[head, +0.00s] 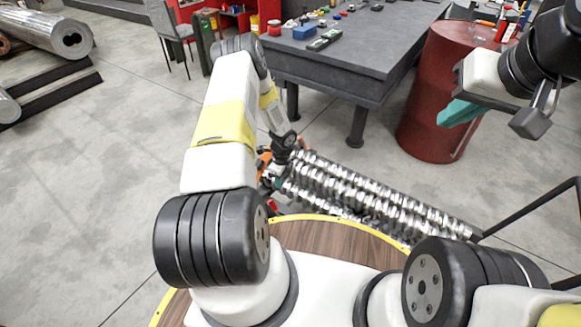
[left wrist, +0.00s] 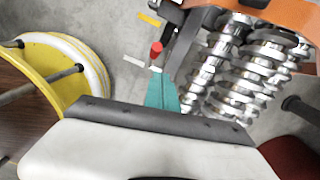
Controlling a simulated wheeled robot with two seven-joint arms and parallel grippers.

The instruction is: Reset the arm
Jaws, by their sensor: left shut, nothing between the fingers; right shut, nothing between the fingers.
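My left arm reaches forward in the head view, and my left gripper (head: 276,180) is low beside the near-left end of a pair of shiny metal screws (head: 370,190). In the left wrist view its teal fingers (left wrist: 162,90) are shut and empty. The screws (left wrist: 262,65) are just to the right of them there, and I cannot tell whether they touch. My right gripper (head: 460,112) is raised at the right in the head view, in front of a red drum (head: 440,85). Its teal fingers are shut and empty. It is partly hidden by its own wrist.
An orange part (left wrist: 275,15) lies across the screws' end. A small red cylinder (left wrist: 156,50) shows near the left fingertips. A dark workbench (head: 350,45) with small items stands behind. Metal bars (head: 45,32) lie at far left.

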